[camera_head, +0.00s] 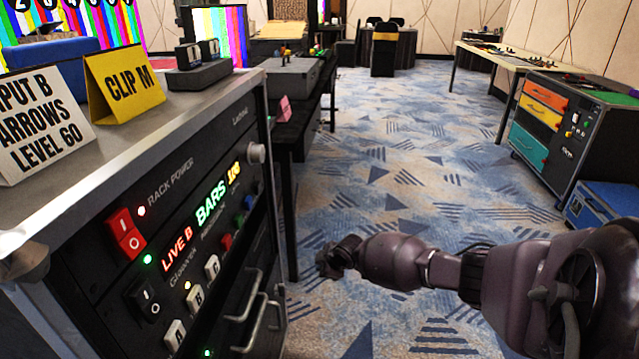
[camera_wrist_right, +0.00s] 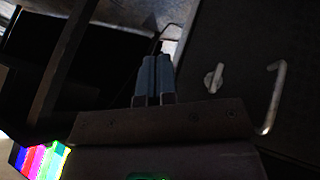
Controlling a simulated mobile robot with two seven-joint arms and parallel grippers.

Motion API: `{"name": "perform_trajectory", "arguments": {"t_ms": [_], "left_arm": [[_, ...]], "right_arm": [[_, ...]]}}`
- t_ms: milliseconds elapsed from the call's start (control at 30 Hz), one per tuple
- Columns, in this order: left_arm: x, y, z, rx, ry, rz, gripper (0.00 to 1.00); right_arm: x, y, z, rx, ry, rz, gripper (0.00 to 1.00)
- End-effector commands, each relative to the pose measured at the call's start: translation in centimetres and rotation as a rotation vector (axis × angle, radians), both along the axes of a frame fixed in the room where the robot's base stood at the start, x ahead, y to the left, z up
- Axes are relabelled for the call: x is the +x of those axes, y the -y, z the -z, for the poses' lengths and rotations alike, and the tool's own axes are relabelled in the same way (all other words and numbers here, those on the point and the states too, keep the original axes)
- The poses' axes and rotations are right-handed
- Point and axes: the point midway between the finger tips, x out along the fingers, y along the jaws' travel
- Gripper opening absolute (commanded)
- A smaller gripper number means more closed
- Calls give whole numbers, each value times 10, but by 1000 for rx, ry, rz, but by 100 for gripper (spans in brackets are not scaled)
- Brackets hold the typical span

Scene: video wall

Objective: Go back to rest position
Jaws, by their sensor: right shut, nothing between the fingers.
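My right arm comes in from the right in the head view. Its gripper (camera_head: 328,262) is at the arm's left end, small and dark, in front of the carpet and to the right of the rack (camera_head: 195,215). In the right wrist view the two grey-blue fingers of my right gripper (camera_wrist_right: 155,78) lie together with nothing between them. A dark panel (camera_wrist_right: 235,60) with a pale knob (camera_wrist_right: 213,78) and a bar handle (camera_wrist_right: 275,98) is beside the fingers. My left gripper does not show clearly; only a small brown piece sits at the head view's left edge.
The rack's bar handles (camera_head: 262,322) stick out near my right gripper. A cabinet with coloured drawers (camera_head: 540,105) is at the right. The carpet (camera_head: 400,150) between is clear.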

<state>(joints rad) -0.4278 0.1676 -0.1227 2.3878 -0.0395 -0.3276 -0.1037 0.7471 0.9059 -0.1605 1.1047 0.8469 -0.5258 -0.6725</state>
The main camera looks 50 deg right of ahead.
Motion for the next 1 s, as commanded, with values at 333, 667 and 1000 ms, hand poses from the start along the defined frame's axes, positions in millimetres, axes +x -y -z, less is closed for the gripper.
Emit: {"name": "perform_trajectory", "arguments": {"t_ms": [333,667,1000], "left_arm": [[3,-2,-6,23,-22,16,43],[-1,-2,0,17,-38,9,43],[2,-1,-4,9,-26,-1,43]], "right_arm": [[-11,33,-51,1,3,-1,0],[-14,41,-60,2,0,-2,0],[-14,41,-59,2,-1,-1,0]]}}
